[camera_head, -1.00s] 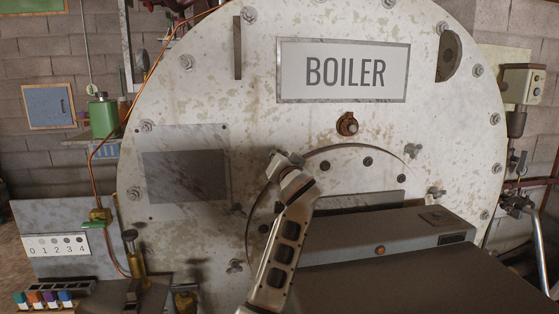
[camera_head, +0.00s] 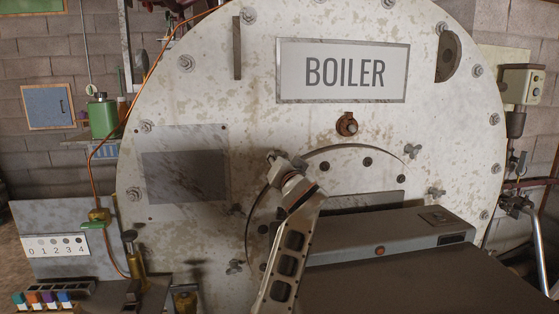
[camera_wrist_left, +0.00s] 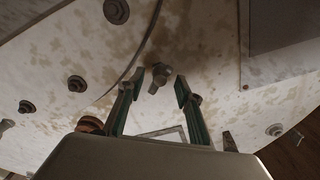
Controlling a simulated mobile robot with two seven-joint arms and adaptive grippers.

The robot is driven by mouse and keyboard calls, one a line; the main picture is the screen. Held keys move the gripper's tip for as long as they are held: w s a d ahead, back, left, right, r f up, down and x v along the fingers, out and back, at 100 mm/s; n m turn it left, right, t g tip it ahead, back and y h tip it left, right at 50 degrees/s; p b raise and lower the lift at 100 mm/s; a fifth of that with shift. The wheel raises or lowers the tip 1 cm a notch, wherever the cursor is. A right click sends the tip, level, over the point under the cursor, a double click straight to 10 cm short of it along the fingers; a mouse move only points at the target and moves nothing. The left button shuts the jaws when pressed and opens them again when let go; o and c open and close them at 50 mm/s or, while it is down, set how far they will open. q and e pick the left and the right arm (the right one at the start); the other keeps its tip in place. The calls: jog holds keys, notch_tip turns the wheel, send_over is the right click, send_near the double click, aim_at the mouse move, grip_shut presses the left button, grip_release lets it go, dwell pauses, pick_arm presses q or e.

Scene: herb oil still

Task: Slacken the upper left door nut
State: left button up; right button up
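The round door (camera_head: 330,166) is set in the pale, stained boiler front below the BOILER plate. In the left wrist view the door nut (camera_wrist_left: 159,73), a small metal nut with a lug, sits on its stud at the door's edge. My left gripper (camera_wrist_left: 156,84) is open, with one green-padded finger on each side of the nut and a visible gap to each. In the head view my left gripper (camera_head: 284,162) is at the door's upper left edge and largely hides this nut. My right gripper is not in view.
Other door nuts show at the upper right (camera_head: 412,151), right (camera_head: 436,192) and lower left (camera_head: 235,267). A rusty fitting (camera_head: 347,124) sticks out above the door. A copper pipe (camera_head: 91,165) and a green can (camera_head: 103,116) are at left.

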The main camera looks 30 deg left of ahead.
pick_arm(q)
jog(key=v, duration=0.4)
jog(key=shift+s+d, duration=0.25)
jog(key=shift+s, duration=0.05)
